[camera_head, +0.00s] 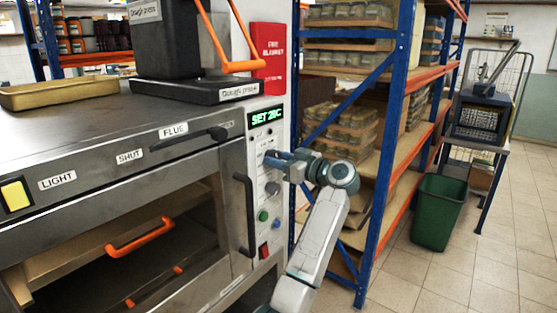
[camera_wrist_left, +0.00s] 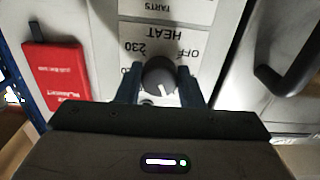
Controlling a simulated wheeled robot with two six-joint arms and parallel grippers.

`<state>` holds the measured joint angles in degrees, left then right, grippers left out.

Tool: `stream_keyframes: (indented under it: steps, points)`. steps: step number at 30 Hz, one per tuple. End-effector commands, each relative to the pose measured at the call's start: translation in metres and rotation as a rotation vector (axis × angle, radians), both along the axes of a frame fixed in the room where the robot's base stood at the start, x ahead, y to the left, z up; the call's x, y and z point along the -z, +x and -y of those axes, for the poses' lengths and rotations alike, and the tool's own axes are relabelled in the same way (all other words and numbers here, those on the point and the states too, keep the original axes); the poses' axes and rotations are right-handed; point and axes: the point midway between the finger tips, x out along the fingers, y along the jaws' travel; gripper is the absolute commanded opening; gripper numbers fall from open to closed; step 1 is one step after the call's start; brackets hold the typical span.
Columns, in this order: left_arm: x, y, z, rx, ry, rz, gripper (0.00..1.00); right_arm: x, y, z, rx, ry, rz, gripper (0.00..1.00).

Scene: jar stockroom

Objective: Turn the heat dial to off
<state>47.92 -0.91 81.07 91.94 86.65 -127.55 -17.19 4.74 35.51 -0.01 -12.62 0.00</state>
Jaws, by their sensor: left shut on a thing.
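The heat dial (camera_wrist_left: 158,76) is a round dark grey knob with a white pointer mark, seen in the left wrist view below the word HEAT. An OFF label lies at its upper right and 230 at its upper left. The mark points down in the picture, away from OFF. My left gripper (camera_wrist_left: 158,84) has a finger on each side of the dial and is shut on it. In the head view my left gripper (camera_head: 272,158) reaches the oven's control panel (camera_head: 262,206) from the right and covers the dial. My right gripper is not in view.
A green display (camera_head: 266,117) seems to read SET 20C. A dark vertical handle (camera_head: 244,215) stands close left of the gripper, and green and red controls sit below. A red fire blanket box (camera_head: 268,58) is above. A blue-orange jar shelf (camera_head: 385,150) stands right.

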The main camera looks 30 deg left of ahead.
Motion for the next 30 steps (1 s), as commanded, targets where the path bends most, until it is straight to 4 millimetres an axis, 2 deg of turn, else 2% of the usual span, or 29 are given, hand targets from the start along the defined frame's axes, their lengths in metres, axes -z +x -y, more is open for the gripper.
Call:
stream_keyframes:
  steps: [8, 20, 30]
  points:
    - [0.0, 0.0, 0.0, 0.0, -0.012, 0.15, 0.11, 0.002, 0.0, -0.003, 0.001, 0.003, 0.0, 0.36]
    - [0.001, 0.001, 0.0, 0.0, -0.041, 0.519, 0.11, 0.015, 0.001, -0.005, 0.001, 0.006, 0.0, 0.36]
    - [0.002, 0.001, 0.0, 0.0, -0.066, 0.841, 0.11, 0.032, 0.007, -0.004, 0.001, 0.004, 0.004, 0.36]
